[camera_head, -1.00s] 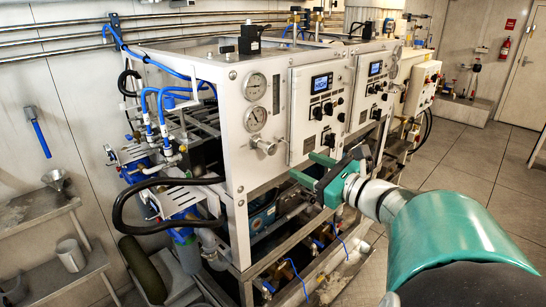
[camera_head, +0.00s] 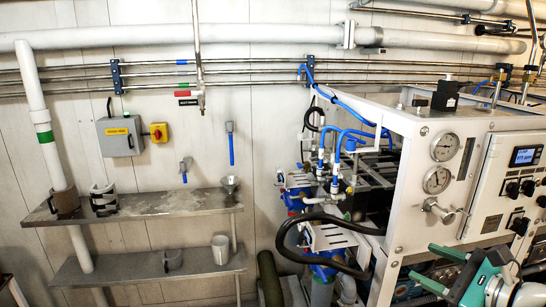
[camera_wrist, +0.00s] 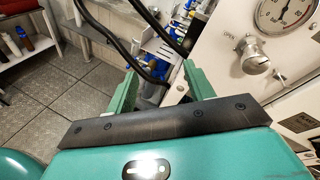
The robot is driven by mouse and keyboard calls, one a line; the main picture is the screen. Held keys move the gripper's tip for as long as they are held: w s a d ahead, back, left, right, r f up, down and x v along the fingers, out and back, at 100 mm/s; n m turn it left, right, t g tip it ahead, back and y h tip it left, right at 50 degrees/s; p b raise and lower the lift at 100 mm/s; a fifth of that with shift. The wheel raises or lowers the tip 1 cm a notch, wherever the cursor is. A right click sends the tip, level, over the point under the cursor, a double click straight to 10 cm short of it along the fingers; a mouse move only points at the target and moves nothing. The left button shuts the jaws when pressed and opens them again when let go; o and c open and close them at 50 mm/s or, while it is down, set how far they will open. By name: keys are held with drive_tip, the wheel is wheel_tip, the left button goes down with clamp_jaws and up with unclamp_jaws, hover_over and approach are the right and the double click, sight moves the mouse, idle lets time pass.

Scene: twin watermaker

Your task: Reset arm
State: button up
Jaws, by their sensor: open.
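My gripper (camera_head: 441,270) shows at the lower right of the head view, in front of the watermaker (camera_head: 403,200). Its two green fingers are apart with nothing between them. The wrist view shows the fingers (camera_wrist: 160,88) spread, with black hoses and blue parts of the machine beyond the gap. A pressure gauge (camera_wrist: 283,10) and a round metal knob (camera_wrist: 255,63) on the white panel lie to the right of the gripper in that view. The gripper's distance from the panel is hard to tell.
A grey switch box (camera_head: 120,136) hangs above. Black hoses (camera_head: 300,222) bulge from the machine's left side. Tiled floor (camera_wrist: 75,85) shows clear in the wrist view.

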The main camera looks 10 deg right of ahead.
drive_tip(key=s+a+f+n+g+h, duration=0.2)
drive_tip(key=s+a+f+n+g, duration=0.1)
drive_tip(key=a+n, duration=0.7)
drive_tip(key=s+a+f+n+g+h, duration=0.2)
drive_tip(key=a+n, duration=0.8)
drive_tip(key=n, duration=0.6)
wheel_tip(320, 180, down, 2)
drive_tip(key=g+h, duration=0.1)
drive_tip(key=g, duration=0.2)
drive_tip(key=shift+s+a+f+g, duration=0.15)
drive_tip(key=shift+s+a+g, duration=0.2)
drive_tip(key=shift+s+g, duration=0.05)
idle(0.7)
